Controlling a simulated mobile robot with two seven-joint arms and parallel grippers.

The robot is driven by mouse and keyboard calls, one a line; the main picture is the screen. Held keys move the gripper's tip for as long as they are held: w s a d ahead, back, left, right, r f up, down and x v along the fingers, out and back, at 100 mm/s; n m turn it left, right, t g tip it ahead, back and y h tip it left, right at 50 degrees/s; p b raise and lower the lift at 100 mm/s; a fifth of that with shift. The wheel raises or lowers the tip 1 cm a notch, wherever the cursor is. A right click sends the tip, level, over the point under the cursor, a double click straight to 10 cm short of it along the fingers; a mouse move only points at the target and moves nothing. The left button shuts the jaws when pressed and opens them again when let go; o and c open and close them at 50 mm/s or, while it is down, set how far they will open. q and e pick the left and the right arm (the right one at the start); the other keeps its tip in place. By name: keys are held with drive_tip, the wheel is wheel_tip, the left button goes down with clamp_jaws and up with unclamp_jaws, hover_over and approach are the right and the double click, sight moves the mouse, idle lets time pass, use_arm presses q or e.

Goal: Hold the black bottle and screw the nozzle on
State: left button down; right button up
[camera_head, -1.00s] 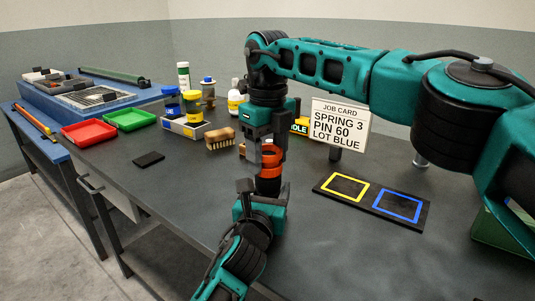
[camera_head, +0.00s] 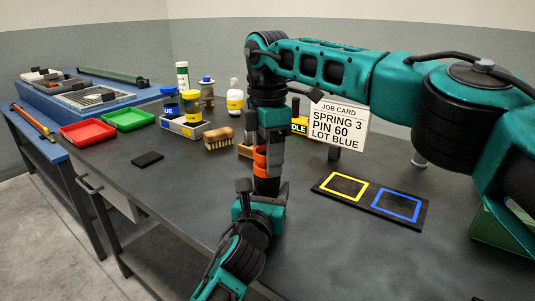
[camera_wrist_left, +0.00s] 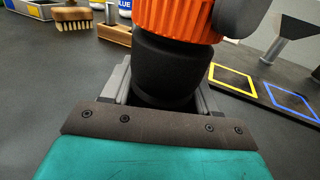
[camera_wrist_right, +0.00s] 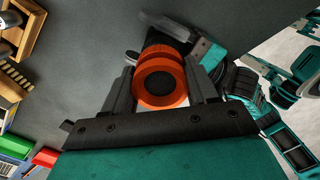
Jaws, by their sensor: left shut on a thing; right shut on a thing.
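The black bottle (camera_head: 267,186) stands upright in my left gripper (camera_head: 264,190), which is shut on it. In the left wrist view the bottle (camera_wrist_left: 172,72) sits between the two fingers. The orange nozzle (camera_head: 260,160) is directly above the bottle's top, in line with it, and seems to touch it; the seam is not clear. My right gripper (camera_head: 270,150) comes down from above and is shut on the nozzle. In the right wrist view the nozzle's orange ring (camera_wrist_right: 160,82) lies between the right fingers. A finger partly hides the nozzle in the head view.
A wooden brush (camera_head: 219,139) and a box with jars (camera_head: 187,128) stand behind left. The job card (camera_head: 338,122) stands behind right. A black board with yellow and blue frames (camera_head: 425,221) lies right. Red (camera_head: 88,133) and green (camera_head: 129,119) trays are far left.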

drive_tip(key=m, duration=0.5)
drive_tip(key=shift+m, duration=0.4)
drive_tip(key=m, duration=0.4)
drive_tip(key=shift+s+m, duration=0.1)
drive_tip(key=shift+m, duration=0.2)
drive_tip(key=o, duration=1.1)
drive_tip(key=shift+r, duration=2.25)
drive_tip(key=shift+c, duration=0.6)
